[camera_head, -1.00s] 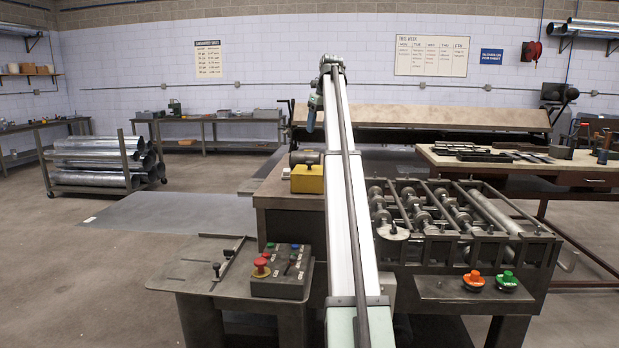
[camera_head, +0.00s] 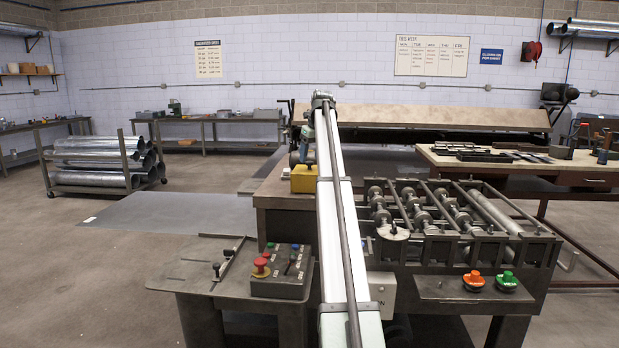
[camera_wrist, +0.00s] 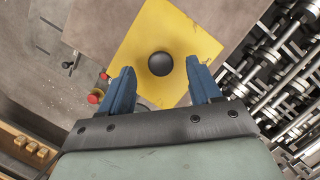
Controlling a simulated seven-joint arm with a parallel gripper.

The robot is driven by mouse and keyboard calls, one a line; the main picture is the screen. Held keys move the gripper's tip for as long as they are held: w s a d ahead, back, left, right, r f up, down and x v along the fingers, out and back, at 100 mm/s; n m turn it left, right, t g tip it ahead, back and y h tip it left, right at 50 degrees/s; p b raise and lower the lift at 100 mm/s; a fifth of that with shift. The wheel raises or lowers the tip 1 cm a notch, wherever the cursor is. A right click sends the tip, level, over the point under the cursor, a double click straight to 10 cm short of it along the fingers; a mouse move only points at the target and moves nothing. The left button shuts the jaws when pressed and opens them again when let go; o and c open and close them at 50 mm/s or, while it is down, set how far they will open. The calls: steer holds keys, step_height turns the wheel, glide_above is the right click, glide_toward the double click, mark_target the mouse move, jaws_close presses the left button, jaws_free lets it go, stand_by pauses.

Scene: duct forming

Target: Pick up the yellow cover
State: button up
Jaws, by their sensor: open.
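The yellow cover (camera_head: 304,180) sits on the machine body behind the control box, partly hidden by my arm in the head view. In the wrist view the yellow cover (camera_wrist: 190,45) is a square plate with a round black knob (camera_wrist: 160,63) at its middle. My gripper (camera_wrist: 161,82) is open, with one blue finger on each side of the knob as seen from above. The fingers do not visibly touch the knob, and I cannot tell their height over it. In the head view a blue finger (camera_head: 305,145) shows just above the cover.
A machine with shafts and rollers (camera_head: 440,212) stands right of the cover. A control box (camera_head: 281,272) with a red button stands in front, and orange (camera_head: 474,279) and green (camera_head: 506,280) buttons are at the right. A workbench (camera_head: 590,171) is farther right.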

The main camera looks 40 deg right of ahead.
steer(key=shift+x, duration=0.8)
jaws_close()
steer(key=shift+d, duration=0.1)
